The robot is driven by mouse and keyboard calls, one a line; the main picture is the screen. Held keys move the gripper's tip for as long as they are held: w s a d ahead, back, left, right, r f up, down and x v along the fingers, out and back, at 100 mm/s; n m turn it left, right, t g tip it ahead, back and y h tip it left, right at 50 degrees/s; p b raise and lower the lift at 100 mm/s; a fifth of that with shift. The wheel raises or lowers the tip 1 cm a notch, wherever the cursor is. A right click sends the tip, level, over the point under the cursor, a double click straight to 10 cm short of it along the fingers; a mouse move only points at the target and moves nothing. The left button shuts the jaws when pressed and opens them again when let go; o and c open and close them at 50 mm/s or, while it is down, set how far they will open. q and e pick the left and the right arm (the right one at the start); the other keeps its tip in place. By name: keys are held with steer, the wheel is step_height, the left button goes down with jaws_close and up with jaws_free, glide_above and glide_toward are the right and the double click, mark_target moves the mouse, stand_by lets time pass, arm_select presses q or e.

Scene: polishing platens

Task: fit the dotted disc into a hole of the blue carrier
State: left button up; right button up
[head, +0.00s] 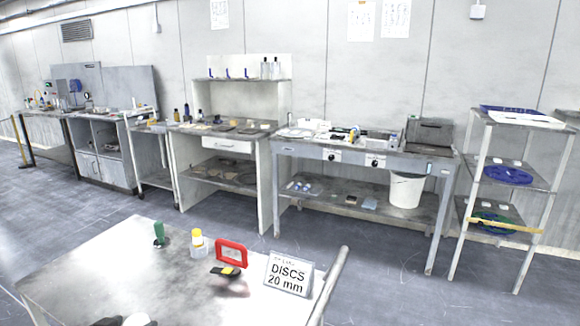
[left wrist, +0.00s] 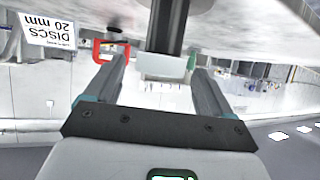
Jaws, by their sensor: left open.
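I cannot make out the dotted disc in either view. A blue round plate (head: 508,175), which looks like the blue carrier, lies on the middle shelf of the rack at the right. Its holes are too small to tell. My left gripper (left wrist: 160,62) is open in the left wrist view, its two fingers apart. A white block (left wrist: 166,67) under a dark cylinder shows between the fingers; I cannot tell whether it touches them. My right gripper is in neither view.
The near table (head: 90,270) bears a green-handled item (head: 160,234), a yellow-capped bottle (head: 198,243), a red frame (head: 231,252), a black-and-yellow item (head: 228,271) and a "DISCS 20 mm" sign (head: 288,275). A green round plate (head: 492,216) lies below the blue one. Open floor separates table and benches.

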arm_select(q)
steer(key=shift+c, duration=0.3)
steer(key=c, duration=1)
steer(key=shift+w+r+p, duration=0.1)
steer(key=shift+r+p, duration=3.15)
steer(key=shift+r, duration=0.35)
steer(key=shift+f, duration=0.1)
